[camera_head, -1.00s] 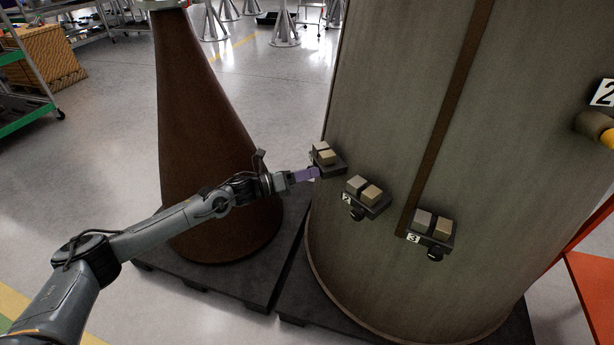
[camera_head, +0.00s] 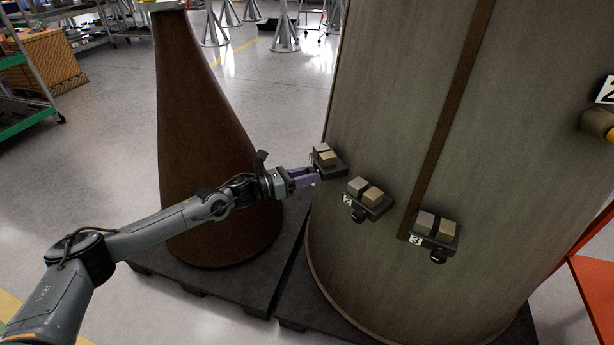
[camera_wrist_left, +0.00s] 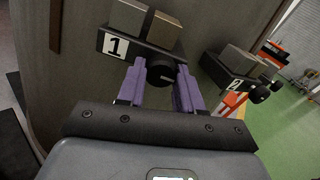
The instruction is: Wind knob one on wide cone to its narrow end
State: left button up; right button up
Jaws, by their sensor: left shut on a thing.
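The wide cone (camera_head: 395,110) is the large grey-brown body on the right, with a dark vertical strip. A dark bracket labelled 1 (camera_wrist_left: 140,42) carries a grey and a tan block; it shows in the head view too (camera_head: 330,169). Black knob one (camera_wrist_left: 160,70) sticks out below the bracket, with a pale line on its face. My left gripper (camera_head: 313,178) has its purple fingers on either side of the knob, shut on it. In the head view the fingers and bracket hide the knob. My right gripper is not in view.
Bracket 2 (camera_head: 367,197) and bracket 3 (camera_head: 436,233), each with two blocks and a black knob, sit to the right on the same cone. A narrower brown cone (camera_head: 205,120) stands behind my left arm. Both cones stand on dark pallets (camera_head: 240,285).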

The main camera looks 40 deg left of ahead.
pick_arm(q)
jog(key=o, duration=1)
jog(key=shift+o, duration=0.2)
jog(key=p+v, duration=0.4)
jog(key=v, duration=0.6)
jog(key=shift+s+a, duration=0.2)
jog(key=shift+s, duration=0.15)
jog(key=shift+r, duration=0.1)
